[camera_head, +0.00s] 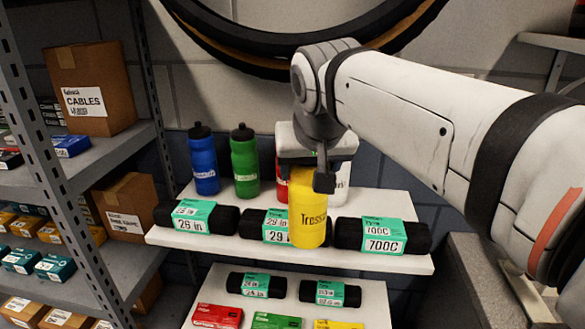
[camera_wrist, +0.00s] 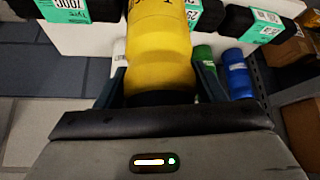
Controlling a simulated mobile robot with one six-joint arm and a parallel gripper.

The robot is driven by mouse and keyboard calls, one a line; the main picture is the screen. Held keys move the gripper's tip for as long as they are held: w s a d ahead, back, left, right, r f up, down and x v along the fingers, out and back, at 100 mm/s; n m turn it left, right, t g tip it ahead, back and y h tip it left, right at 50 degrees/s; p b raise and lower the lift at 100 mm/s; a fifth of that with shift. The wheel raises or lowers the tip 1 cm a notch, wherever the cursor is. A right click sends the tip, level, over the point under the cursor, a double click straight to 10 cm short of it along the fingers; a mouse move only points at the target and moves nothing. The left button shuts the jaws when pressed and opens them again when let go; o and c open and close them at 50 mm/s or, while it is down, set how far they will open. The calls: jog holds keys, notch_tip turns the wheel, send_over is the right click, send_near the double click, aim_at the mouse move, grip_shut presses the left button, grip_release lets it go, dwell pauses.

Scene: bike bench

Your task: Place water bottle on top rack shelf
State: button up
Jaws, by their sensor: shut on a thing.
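A yellow water bottle (camera_head: 308,212) is held upright in my gripper (camera_head: 308,170), which is shut on its upper part. The bottle shows in front of the white top rack shelf (camera_head: 375,205) and covers part of the middle tube roll. I cannot tell whether its base touches anything. In the wrist view the yellow bottle (camera_wrist: 160,50) sits between the fingers of my gripper (camera_wrist: 160,88). A blue bottle (camera_head: 204,162) and a green bottle (camera_head: 245,162) stand at the back left of the shelf. A red bottle (camera_head: 282,185) and a white bottle (camera_head: 340,180) are partly hidden behind my gripper.
Three black tube rolls lie along the shelf's front: left (camera_head: 197,217), middle (camera_head: 262,225) and right (camera_head: 382,235). A lower shelf (camera_head: 377,300) holds more rolls and boxes. A grey metal rack (camera_head: 140,140) with cartons stands left. A tire (camera_head: 285,62) hangs above.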

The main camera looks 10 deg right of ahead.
jog(key=w+d+p, duration=0.2)
jog(key=w, duration=0.6)
jog(key=w+d+p, duration=0.2)
jog(key=w+d, duration=0.1)
jog(key=w, duration=0.4)
notch_tip(320, 180, down, 7)
jog(key=w+p, duration=0.1)
jog(key=shift+w, duration=0.2)
jog(key=shift+f, duration=0.1)
jog(key=shift+f, duration=0.15)
jog(key=o, duration=1.3)
jog(key=shift+c, duration=0.2)
